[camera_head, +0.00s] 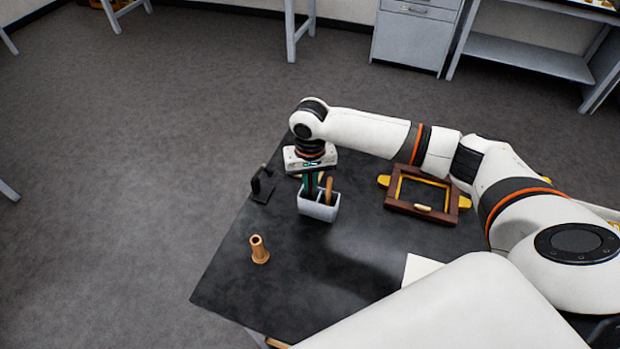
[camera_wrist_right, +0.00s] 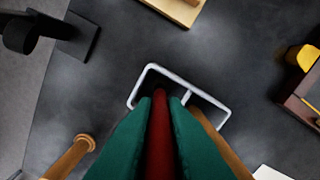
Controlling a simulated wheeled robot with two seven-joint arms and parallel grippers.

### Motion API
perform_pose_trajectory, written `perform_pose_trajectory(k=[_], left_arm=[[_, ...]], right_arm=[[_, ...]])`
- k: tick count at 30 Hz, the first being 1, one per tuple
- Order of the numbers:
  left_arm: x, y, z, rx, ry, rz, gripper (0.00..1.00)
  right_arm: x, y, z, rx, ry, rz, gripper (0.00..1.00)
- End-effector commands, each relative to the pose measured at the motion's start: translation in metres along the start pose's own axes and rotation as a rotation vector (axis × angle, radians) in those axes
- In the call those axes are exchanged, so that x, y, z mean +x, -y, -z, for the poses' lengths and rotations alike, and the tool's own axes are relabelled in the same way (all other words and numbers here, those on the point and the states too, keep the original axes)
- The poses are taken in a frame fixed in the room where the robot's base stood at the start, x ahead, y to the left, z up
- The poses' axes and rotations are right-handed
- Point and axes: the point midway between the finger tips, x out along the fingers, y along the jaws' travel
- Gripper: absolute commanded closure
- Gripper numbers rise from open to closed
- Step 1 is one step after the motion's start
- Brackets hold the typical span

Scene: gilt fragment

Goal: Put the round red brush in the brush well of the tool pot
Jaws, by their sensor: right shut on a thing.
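The tool pot (camera_head: 318,209) is a pale, open box on the dark table. In the wrist view its rim (camera_wrist_right: 190,90) and a divider show two compartments. A wooden-handled tool (camera_head: 329,190) stands in the right one; it also shows in the wrist view (camera_wrist_right: 222,142). My right gripper (camera_head: 314,184), with green fingers, is over the pot. It is shut on the round red brush (camera_wrist_right: 159,135), which points down at the left compartment. The brush's lower end is hard to see, so I cannot tell how deep it sits. My left gripper is out of view.
A wooden peg-like piece (camera_head: 259,249) stands at the front left of the pot. A black stand (camera_head: 262,187) is at the left edge. A brown and gold frame (camera_head: 424,208) lies to the right. A white sheet (camera_head: 418,268) lies near the front.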

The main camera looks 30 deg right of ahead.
Motion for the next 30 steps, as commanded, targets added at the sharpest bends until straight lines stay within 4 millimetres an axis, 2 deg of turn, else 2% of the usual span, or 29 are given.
perform_pose_trajectory(k=[3, 11, 12, 16, 26, 30], left_arm=[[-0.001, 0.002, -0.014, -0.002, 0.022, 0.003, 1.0], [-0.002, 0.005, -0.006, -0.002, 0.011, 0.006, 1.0], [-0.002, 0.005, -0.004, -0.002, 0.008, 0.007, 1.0], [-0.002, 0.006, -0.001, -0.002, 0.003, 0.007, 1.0], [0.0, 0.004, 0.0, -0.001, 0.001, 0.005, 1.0], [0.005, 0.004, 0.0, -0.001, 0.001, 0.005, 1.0]], right_arm=[[0.004, 0.0, 0.0, -0.001, 0.001, 0.0, 1.0], [0.006, 0.0, 0.0, 0.0, 0.0, 0.0, 1.0], [0.006, 0.0, 0.0, 0.0, 0.001, 0.0, 0.87], [0.006, 0.0, 0.0, 0.0, 0.001, 0.0, 0.67], [0.004, 0.0, 0.0, -0.001, 0.002, 0.0, 0.67], [-0.012, 0.0, -0.001, 0.001, 0.004, -0.002, 0.67]])
